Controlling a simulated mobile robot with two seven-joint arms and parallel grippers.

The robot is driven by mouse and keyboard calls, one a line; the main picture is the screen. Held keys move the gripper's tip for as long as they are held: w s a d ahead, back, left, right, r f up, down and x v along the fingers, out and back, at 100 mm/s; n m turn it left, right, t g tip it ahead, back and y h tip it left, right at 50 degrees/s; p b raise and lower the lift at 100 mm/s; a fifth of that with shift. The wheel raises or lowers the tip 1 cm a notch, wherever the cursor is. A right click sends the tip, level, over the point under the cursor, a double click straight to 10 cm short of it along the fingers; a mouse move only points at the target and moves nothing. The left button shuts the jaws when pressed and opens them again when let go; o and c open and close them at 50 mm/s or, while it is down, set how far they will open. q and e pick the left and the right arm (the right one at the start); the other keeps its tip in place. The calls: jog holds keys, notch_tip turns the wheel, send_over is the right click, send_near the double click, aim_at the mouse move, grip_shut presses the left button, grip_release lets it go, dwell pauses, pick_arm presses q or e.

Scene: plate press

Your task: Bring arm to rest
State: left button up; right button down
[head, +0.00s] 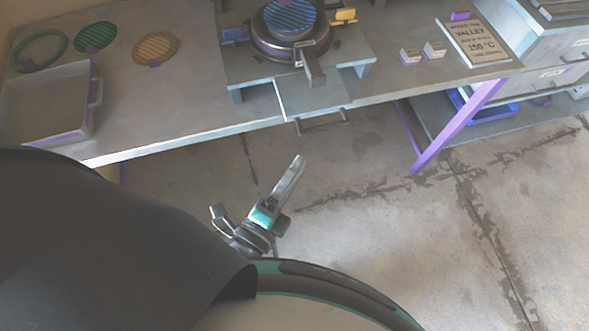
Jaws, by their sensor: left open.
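My left gripper (256,200) shows in the lower middle of the head view, grey with a teal patch. Its jaws are open, with nothing visible between them. It hangs over the bare floor in front of the workbench (190,118), apart from the bench edge. My left arm, dark and large, fills the lower left and hides part of the floor and bench. My right gripper is not in view.
A round press (312,62) with a blue ribbed disc stands on the bench. Green (95,37) and orange (155,47) discs and a grey tray (96,120) lie left. A sign (473,42) and small blocks (434,49) sit right. A purple leg (455,130) supports the bench. Floor lies clear right.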

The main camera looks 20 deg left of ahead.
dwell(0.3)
pick_arm(q)
jog(key=s+a+f+n+g, duration=0.1)
jog(key=s+f+n+g, duration=0.2)
jog(key=f, duration=0.5)
jog(key=s+f+n+g+y, duration=0.1)
jog(key=s+f+n+g, duration=0.25)
jog(key=f, duration=0.55)
jog(key=s+a+f+n+g, duration=0.1)
jog(key=s+f+n+g, duration=0.2)
jog(key=f, duration=0.5)
jog(key=s+a+f+n+g+y, duration=0.1)
jog(key=s+a+f+n+g, duration=0.2)
jog(key=s, duration=0.4)
jog(key=s+a+f+n+g+y, duration=0.1)
jog(key=s+a+f+n+g, duration=0.3)
jog(key=s+f, duration=0.3)
jog(key=shift+a+f+n, duration=0.2)
jog(key=shift+a+n, duration=0.2)
jog(key=shift+n, duration=0.25)
